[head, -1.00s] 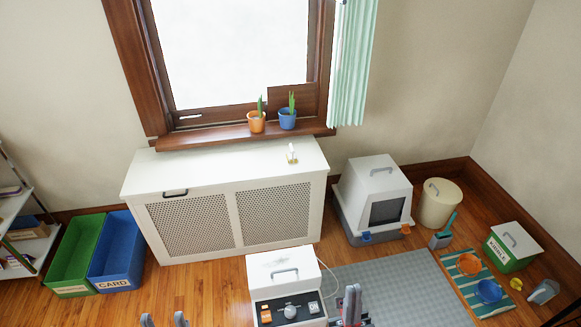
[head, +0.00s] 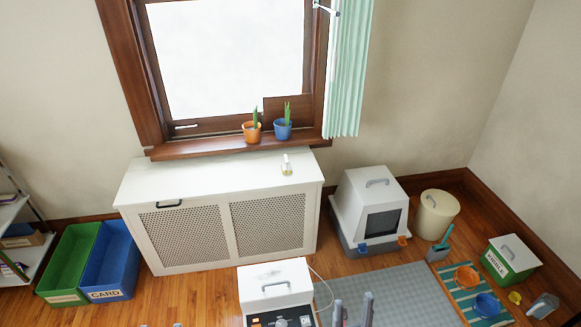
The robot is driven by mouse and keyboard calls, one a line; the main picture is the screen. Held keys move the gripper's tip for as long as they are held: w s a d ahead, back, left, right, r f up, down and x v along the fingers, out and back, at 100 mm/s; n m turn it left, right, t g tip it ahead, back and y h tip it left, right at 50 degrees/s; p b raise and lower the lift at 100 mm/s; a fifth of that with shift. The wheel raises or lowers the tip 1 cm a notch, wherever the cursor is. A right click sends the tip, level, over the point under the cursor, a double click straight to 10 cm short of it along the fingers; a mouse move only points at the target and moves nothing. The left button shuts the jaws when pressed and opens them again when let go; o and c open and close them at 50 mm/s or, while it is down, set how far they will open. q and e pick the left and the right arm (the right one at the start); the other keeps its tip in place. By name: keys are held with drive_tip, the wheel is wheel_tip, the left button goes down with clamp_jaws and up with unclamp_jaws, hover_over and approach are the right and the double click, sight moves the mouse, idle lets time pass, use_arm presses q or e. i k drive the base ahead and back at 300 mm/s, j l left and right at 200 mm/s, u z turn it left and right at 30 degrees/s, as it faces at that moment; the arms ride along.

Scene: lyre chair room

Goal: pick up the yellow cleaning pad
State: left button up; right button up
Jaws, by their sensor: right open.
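A small item with a yellow base and a pale upright part (head: 287,167) stands on the white radiator cover (head: 165,183) near its back right; it may be the yellow cleaning pad with something on it, too small to tell. Only the fingertips of my left gripper (head: 160,325) show at the bottom edge, set apart.
A white machine with a handle (head: 275,280) stands before the cover, left of my right gripper. Green (head: 68,262) and blue (head: 110,272) bins are at left. A litter box (head: 370,210), beige bin (head: 436,214) and bowls on a mat (head: 445,282) are at right.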

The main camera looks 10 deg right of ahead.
sight(286, 168)
drive_tip(key=l+u, duration=0.3)
drive_tip(key=l, duration=0.65)
drive_tip(key=l+u, duration=0.3)
drive_tip(key=l, duration=0.65)
drive_tip(key=i+l+u, duration=0.2)
drive_tip(key=l, duration=0.15)
drive_tip(key=i+l+u, duration=0.2)
drive_tip(key=l, duration=0.15)
drive_tip(key=l+u, duration=0.2)
drive_tip(key=l, duration=0.15)
drive_tip(key=i+l+u, duration=0.2)
drive_tip(key=l, duration=0.2)
drive_tip(key=i+l+u, duration=0.1)
drive_tip(key=l, duration=0.25)
drive_tip(key=i+l+u, duration=0.1)
drive_tip(key=l, duration=0.2)
drive_tip(key=i+l+u, duration=0.1)
drive_tip(key=l, duration=0.25)
drive_tip(key=i+l+u, duration=0.1)
drive_tip(key=l, duration=0.25)
drive_tip(key=i, duration=0.05)
